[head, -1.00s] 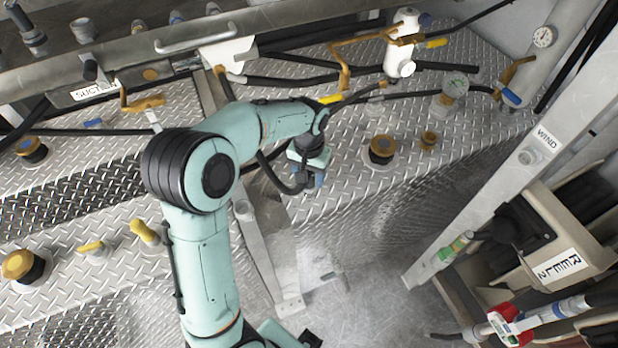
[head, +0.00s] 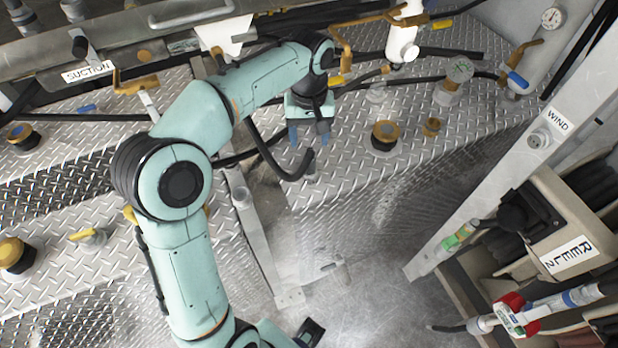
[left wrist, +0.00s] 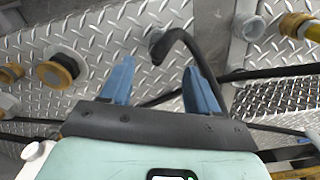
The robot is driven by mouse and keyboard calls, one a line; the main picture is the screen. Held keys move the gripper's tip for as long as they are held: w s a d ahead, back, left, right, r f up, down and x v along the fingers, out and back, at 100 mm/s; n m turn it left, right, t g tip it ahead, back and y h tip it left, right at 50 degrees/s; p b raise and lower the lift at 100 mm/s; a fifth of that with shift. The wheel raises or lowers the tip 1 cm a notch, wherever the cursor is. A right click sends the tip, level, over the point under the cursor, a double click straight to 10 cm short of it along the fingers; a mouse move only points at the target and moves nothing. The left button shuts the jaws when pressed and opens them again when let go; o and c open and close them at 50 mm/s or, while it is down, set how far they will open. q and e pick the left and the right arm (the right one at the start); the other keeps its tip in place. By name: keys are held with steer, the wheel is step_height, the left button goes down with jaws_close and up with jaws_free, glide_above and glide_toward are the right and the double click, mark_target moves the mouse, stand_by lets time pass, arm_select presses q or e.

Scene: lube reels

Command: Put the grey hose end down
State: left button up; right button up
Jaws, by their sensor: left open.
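The hose end (head: 309,174) has a dark curved hose and a small grey tip. It rests on the diamond-plate deck (head: 345,190) near its front edge, with the hose looping back to the left. My left gripper (head: 308,142) is open and empty, just behind the hose end in the head view and apart from it. In the left wrist view, the hose end (left wrist: 157,43) lies beyond the gap between the blue fingers of the left gripper (left wrist: 159,68), and the hose passes behind the right finger.
Pipes and valves run along the back. A slanted wind post (head: 535,140) and the reel box (head: 568,235) are at the right.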

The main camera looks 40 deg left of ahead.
mark_target(310, 168)
arm_select(q)
steer(key=shift+n, duration=0.3)
steer(key=shift+w+f, duration=0.15)
steer(key=shift+f, duration=0.05)
step_height(310, 168, down, 7)
steer(key=shift+r+b, duration=0.1)
steer(key=shift+b, duration=0.8)
steer(key=shift+f+b, duration=0.3)
steer(key=shift+f, duration=2.65)
jaws_close()
